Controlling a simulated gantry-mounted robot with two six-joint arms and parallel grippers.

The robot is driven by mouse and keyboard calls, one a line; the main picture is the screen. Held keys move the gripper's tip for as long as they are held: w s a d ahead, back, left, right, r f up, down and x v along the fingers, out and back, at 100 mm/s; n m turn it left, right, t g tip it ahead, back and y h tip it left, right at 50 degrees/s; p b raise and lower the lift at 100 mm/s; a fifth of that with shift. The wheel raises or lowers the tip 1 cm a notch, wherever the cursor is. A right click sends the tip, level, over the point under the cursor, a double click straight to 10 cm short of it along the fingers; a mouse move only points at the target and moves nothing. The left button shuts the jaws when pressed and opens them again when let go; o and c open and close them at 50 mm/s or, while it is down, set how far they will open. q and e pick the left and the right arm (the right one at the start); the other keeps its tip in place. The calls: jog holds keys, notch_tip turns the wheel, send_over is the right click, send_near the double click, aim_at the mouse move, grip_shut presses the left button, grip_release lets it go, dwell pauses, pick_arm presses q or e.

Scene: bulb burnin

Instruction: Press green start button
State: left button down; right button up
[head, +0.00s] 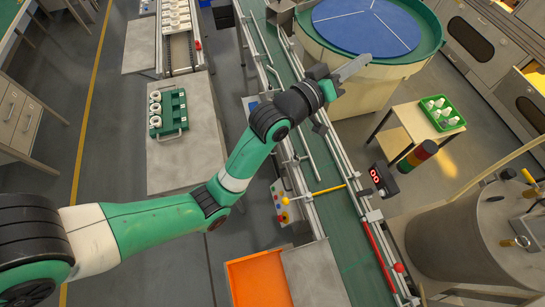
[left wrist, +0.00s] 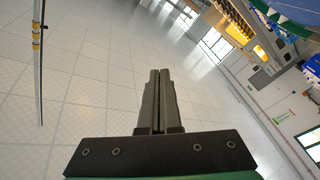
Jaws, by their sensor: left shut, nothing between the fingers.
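A small light control panel (head: 277,190) with coloured buttons is fixed to the near left side of the conveyor in the head view. A red button shows on it, and a yellow knob is close by; the green start button is too small to make out surely. My left gripper (head: 352,68) is shut and empty, far up and to the right of the panel, in front of the rim of the round blue-topped table. In the left wrist view the closed fingers (left wrist: 158,100) point over a pale tiled floor, and no panel shows. My right gripper is out of view.
The green conveyor (head: 357,262) runs beneath my left arm, with a yellow rod (head: 320,191) across it. A red display (head: 377,178) and signal lamp (head: 417,155) stand right of it. An orange bin (head: 259,280) is below the panel. A green rack (head: 168,113) sits at left.

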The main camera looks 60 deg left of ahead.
pick_arm(q)
jog(key=s+a+f+n+g+y+b, duration=0.1)
jog(key=a+f+g+b, duration=0.2)
jog(key=f, duration=0.8)
jog(key=a+f+n+b, duration=0.15)
jog(key=f+b, duration=0.25)
jog(key=f, duration=0.7)
jog(key=n+g+y+b, duration=0.1)
jog(key=n+g+b, duration=0.4)
jog(key=b, duration=1.3)
send_over(273, 189)
jog(key=s+a, duration=0.1)
jog(key=s, duration=0.1)
notch_tip(273, 189, down, 43)
jog(key=m+g, duration=0.1)
jog(key=m, duration=0.1)
jog(key=s+a+f+n+g+b, duration=0.1)
jog(key=s+f+b, duration=0.3)
jog(key=f, duration=0.4)
jog(key=s+a+f+n+g+b, duration=0.1)
jog(key=s+f+b, duration=0.4)
jog(key=f, duration=0.4)
jog(key=shift+f+y+b, duration=0.2)
jog(key=shift+y+b, duration=0.1)
jog(key=shift+b, duration=0.4)
jog(key=shift+f, duration=0.1)
